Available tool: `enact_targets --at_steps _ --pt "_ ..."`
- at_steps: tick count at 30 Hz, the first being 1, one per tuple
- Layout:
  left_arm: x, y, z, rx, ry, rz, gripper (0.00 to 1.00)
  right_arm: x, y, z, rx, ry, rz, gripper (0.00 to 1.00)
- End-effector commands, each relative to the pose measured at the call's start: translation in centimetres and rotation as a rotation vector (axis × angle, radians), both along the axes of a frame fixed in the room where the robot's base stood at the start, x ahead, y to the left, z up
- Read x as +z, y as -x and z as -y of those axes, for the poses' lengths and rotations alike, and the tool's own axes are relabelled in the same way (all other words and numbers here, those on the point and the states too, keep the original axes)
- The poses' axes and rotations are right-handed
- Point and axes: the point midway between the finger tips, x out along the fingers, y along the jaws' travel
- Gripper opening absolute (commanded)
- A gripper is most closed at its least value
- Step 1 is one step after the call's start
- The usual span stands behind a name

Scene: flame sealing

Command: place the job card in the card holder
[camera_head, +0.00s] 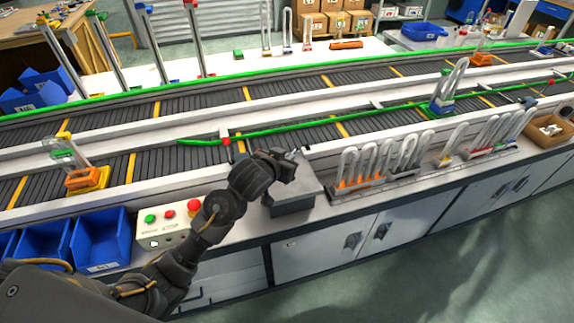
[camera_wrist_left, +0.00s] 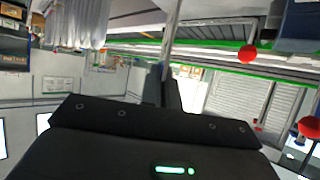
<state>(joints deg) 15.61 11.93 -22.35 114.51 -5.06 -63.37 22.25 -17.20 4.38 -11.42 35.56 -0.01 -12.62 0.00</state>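My left gripper (camera_head: 292,163) is over the counter, just above a grey metal box-like stand (camera_head: 293,203) that may be the card holder. In the left wrist view, its dark fingers (camera_wrist_left: 168,92) are close together. A thin pale strip (camera_wrist_left: 171,45) runs out from between them, which looks like the job card seen edge-on. In the head view the card is too small to make out clearly. Part of the stand's top is hidden by the gripper. My right gripper is not in view.
A control box (camera_head: 165,227) with coloured buttons and blue bins (camera_head: 101,240) are left of the stand. Racks of clear U-shaped tubes (camera_head: 365,165) stand close on the right. The conveyor (camera_head: 200,148) runs behind, with an orange carrier (camera_head: 88,179) at left.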

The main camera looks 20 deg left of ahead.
Motion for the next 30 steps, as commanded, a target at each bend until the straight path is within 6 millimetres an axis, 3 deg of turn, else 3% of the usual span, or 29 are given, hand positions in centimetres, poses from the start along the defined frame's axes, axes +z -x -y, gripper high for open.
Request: enact_targets --at_steps 6,19,24,30 --pt "-2.8 0.0 -0.1 0.001 -0.003 -0.004 0.0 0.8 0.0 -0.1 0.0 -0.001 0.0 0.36" --pt "-3.5 0.0 -0.1 0.001 -0.002 -0.002 0.0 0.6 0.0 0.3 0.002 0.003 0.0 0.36" --pt "-3.4 0.0 -0.1 0.001 -0.002 -0.001 0.23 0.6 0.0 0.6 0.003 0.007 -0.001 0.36" --pt "-3.4 0.0 -0.1 0.001 -0.002 -0.001 0.24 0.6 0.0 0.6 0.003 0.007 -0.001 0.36"
